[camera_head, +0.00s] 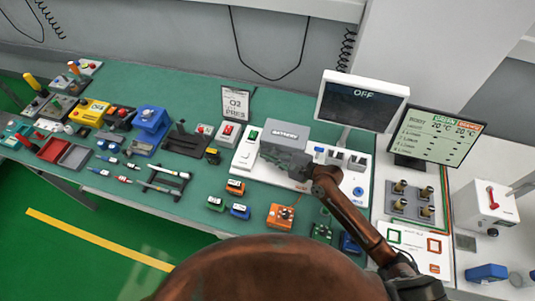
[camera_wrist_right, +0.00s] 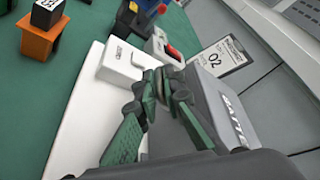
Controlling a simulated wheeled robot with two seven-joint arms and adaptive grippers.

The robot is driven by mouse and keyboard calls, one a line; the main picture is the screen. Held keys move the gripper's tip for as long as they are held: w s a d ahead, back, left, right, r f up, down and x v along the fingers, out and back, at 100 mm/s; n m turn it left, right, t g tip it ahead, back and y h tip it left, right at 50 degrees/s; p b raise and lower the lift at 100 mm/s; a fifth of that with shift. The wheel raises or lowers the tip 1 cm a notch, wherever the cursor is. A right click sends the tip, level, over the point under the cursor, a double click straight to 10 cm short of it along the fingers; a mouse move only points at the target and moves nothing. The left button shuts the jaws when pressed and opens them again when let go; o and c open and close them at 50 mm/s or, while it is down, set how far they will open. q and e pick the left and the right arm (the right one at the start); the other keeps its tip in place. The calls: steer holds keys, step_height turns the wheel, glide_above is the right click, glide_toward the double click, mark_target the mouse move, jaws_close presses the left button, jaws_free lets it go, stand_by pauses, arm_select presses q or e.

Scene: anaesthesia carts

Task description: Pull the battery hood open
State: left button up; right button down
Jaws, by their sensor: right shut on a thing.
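The battery hood (camera_head: 283,133) is a grey box lettered BATTERY on a white panel (camera_head: 240,165) in the middle of the long bench. It fills the right of the right wrist view (camera_wrist_right: 222,100), with its lettering partly cut off. My right gripper (camera_head: 297,163) is at the hood's front right side. In the right wrist view its green fingers (camera_wrist_right: 163,82) are closed together at the hood's edge, shut on the hood. The exact part gripped is hidden between the fingertips. I cannot tell how far the hood stands open. My left gripper is not in view.
A monitor reading OFF (camera_head: 360,103) stands behind the panel, with a second screen (camera_head: 437,137) to its right. Orange (camera_head: 281,216), green and blue blocks lie in front. Tools and boxes crowd the left of the bench. An O2 card (camera_head: 236,103) stands behind.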

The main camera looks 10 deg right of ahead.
mark_target(273, 136)
steer(key=w+r+m+p, duration=0.1)
steer(key=r+p, duration=0.1)
steer(key=p, duration=0.1)
steer(key=w+d+r+m+g+p, duration=0.1)
steer(key=w+r+p, duration=0.1)
steer(key=p, duration=0.2)
steer(key=w+r+m+g+p, duration=0.1)
steer(key=r+p, duration=0.1)
steer(key=p, duration=0.1)
steer(key=shift+w+d+r+m+p, duration=0.2)
steer(key=shift+d+m+p, duration=0.1)
steer(key=shift+d+p, duration=0.1)
steer(key=shift+w+d+r+m+g+p, duration=0.2)
steer(key=shift+w+m+p, duration=0.15)
steer(key=shift+w+p, duration=0.15)
steer(key=shift+w+d+r+m+g+p, duration=0.15)
steer(key=shift+w+r+m+g+p, duration=0.05)
steer(key=shift+w+m+p, duration=0.2)
steer(key=c, duration=2)
jaws_free()
steer(key=shift+c, duration=0.2)
steer(key=v, duration=1.2)
steer(key=shift+w+d+f, duration=0.1)
steer(key=shift+d+f, duration=0.1)
